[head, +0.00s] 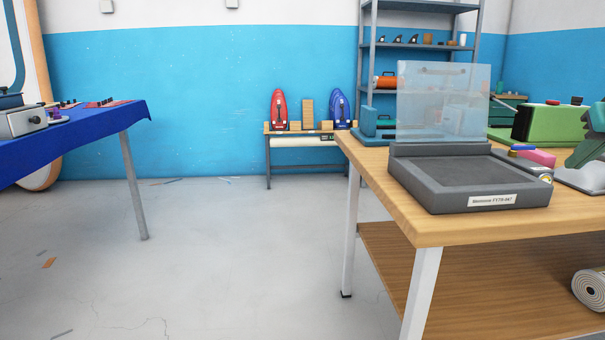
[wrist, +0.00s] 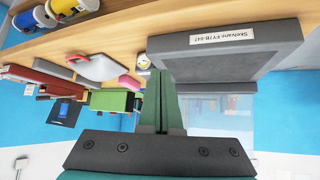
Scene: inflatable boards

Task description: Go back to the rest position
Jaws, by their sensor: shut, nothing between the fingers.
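My gripper (wrist: 161,75) shows only in the wrist view, which is upside down. Its two green fingers are together, with nothing seen between them. The fingers point toward the wooden table (wrist: 150,35) and appear beside the grey labelled device (wrist: 225,50); I cannot tell the exact gap. In the head view the grey device (head: 470,180) stands near the left corner of the wooden table (head: 410,215). Its clear lid (head: 443,100) stands upright. My arm is not seen in the head view.
Right of the device are a pink block (head: 535,157), a green machine (head: 540,122) and a teal and white device (head: 590,150). A blue-covered table (head: 75,130) stands left. A small bench (head: 290,135) and shelves (head: 410,45) stand behind. The floor between the tables is mostly clear.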

